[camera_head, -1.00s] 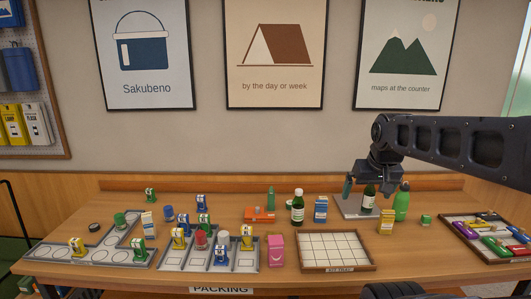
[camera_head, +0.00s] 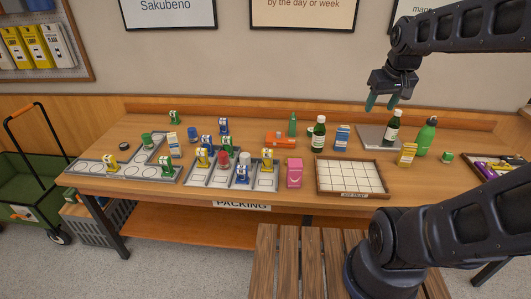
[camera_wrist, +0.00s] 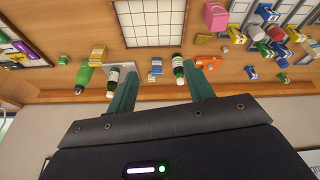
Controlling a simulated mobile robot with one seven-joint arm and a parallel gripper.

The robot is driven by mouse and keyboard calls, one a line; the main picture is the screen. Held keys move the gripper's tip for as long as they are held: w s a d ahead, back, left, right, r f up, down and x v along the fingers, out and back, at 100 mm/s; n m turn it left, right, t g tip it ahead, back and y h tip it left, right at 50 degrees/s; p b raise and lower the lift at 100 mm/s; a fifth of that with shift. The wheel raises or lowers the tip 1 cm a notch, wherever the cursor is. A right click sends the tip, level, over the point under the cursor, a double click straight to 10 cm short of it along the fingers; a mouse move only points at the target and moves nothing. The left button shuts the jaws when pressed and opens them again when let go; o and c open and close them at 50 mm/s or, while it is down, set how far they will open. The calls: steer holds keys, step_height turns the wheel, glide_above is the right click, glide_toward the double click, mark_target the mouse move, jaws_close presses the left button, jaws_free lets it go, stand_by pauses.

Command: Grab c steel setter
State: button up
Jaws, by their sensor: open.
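No object is plainly readable as a "c steel setter"; I cannot tell which one it is. My gripper (camera_head: 382,102) is open and empty, fingers pointing down, above the back right of the table. Its teal fingers also show in the wrist view (camera_wrist: 160,82). Below it a dark bottle with a white label (camera_head: 393,128) stands on a grey plate (camera_head: 370,138); it also shows in the wrist view (camera_wrist: 113,76). An orange tool-like object (camera_head: 280,140) lies left of another dark bottle (camera_head: 319,133).
The table holds a green bottle (camera_head: 426,137), a yellow box (camera_head: 407,155), a blue box (camera_head: 342,138), a pink box (camera_head: 294,173) and a gridded kit tray (camera_head: 350,193). A tray of colored tools (camera_head: 483,170) lies at the right. Grey trays (camera_head: 118,177) occupy the left.

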steer(key=w+a+f+n+g, duration=0.1)
steer(key=w+a+f+n, duration=0.3)
steer(key=w+a, duration=0.6)
steer(key=w+a+f+n+g, duration=0.1)
steer(key=w+a+f+n, duration=0.45)
steer(key=w, duration=0.85)
steer(key=w+a+f+n, duration=0.2)
steer(key=a+f, duration=0.4)
steer(key=f, duration=0.3)
steer(key=w+a+f+n+g, duration=0.1)
steer(key=w+a+f+n, duration=0.1)
steer(key=w+a+f, duration=0.2)
steer(key=w+a+f+n+g, duration=0.1)
steer(key=w+a+f+n, duration=0.1)
steer(key=a+f, duration=0.8)
steer(key=shift+w+a+f, duration=0.1)
steer(key=shift+w+f, duration=0.15)
steer(key=shift+f, duration=0.5)
steer(key=shift+w+a+f, duration=0.1)
steer(key=shift+w+f, duration=0.1)
steer(key=shift+f, duration=0.55)
steer(key=shift+w+a+f, duration=0.1)
steer(key=shift+w+f, duration=0.15)
steer(key=shift+f, duration=0.5)
steer(key=shift+s+d+f, duration=0.1)
steer(key=shift+s+f, duration=0.1)
steer(key=shift+f, duration=1.1)
steer(key=shift+s+f, duration=0.15)
steer(key=shift+f, duration=1.15)
steer(key=shift+c, duration=0.2)
